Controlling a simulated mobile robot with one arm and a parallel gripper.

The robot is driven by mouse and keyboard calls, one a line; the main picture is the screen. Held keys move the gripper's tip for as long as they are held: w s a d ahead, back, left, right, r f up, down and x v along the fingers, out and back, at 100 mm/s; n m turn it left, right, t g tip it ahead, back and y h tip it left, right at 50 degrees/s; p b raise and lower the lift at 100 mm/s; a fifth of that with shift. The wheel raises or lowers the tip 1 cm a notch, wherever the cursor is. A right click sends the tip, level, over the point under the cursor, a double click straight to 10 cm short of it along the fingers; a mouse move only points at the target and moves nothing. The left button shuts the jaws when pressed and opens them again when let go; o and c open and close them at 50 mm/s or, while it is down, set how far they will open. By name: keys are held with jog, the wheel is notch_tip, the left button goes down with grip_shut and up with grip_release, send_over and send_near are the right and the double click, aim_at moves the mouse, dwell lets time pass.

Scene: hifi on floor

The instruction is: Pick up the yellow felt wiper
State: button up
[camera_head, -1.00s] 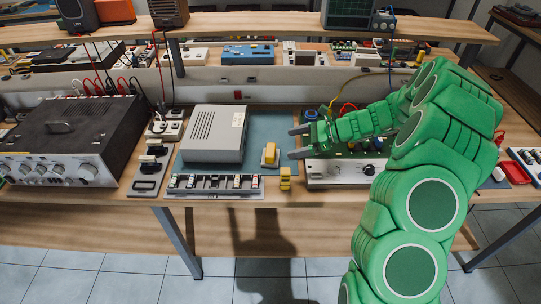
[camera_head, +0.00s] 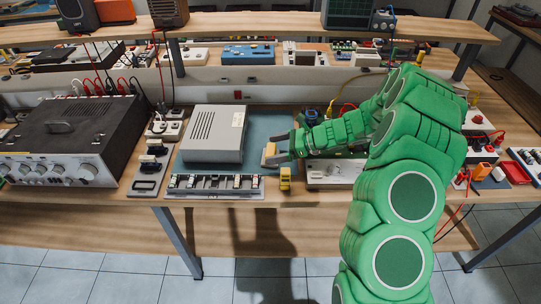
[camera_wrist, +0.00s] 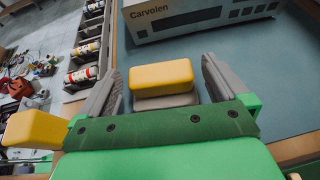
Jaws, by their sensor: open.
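The yellow felt wiper (camera_head: 268,155), a yellow block on a grey pad, lies on the blue mat right of the grey box. In the wrist view, the wiper (camera_wrist: 160,77) sits between my two grey fingers, with gaps on both sides. My gripper (camera_head: 278,149) is open and reaches in from the right, its fingers around the wiper in the head view. The gripper (camera_wrist: 160,88) holds nothing. In the head view the fingers partly hide the wiper.
A second yellow object (camera_head: 285,178) stands at the table's front edge; it also shows in the wrist view (camera_wrist: 36,129). A white-fronted device (camera_head: 333,174) is under my arm.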

jog(key=x, duration=0.4)
jog(key=shift+f, duration=0.3)
jog(key=shift+c, duration=0.3)
jog(key=c, duration=0.8)
jog(key=shift+r, duration=0.1)
